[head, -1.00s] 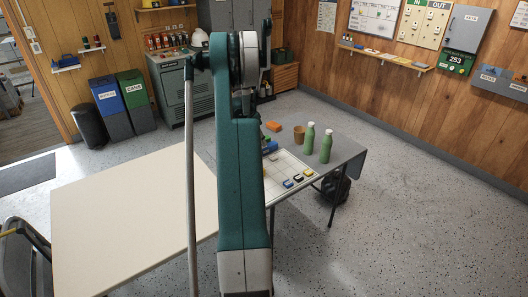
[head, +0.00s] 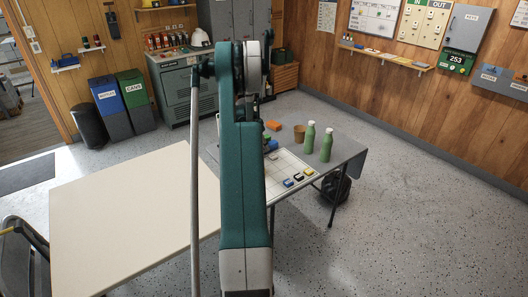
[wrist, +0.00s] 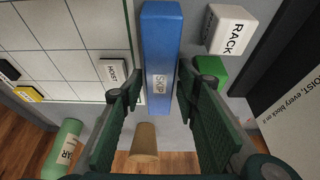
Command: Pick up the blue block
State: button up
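The blue block (wrist: 162,40) is a long bar labelled SKIP in the wrist view. It lies just beside the white gridded board. My gripper (wrist: 159,82) is open, with one dark green finger on each side of the block's near, labelled end. I cannot tell whether the fingers touch it or how high they are above the table. In the head view a small part of a blue block (head: 272,145) shows at the right edge of my arm. My gripper is hidden behind my arm there.
A white RACK block (wrist: 229,28) and a green block (wrist: 209,72) lie close right of the blue block. A white HOIST block (wrist: 112,72) lies left. Green bottles (head: 326,146), a brown cup (head: 299,132) and an orange block (head: 273,125) stand nearby.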

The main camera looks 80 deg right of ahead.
jog(key=shift+x, duration=0.85)
jog(key=shift+r, duration=0.1)
jog(key=c, duration=0.7)
jog(key=shift+c, duration=0.2)
jog(key=shift+r+p, duration=0.85)
jog(key=shift+r, duration=4.15)
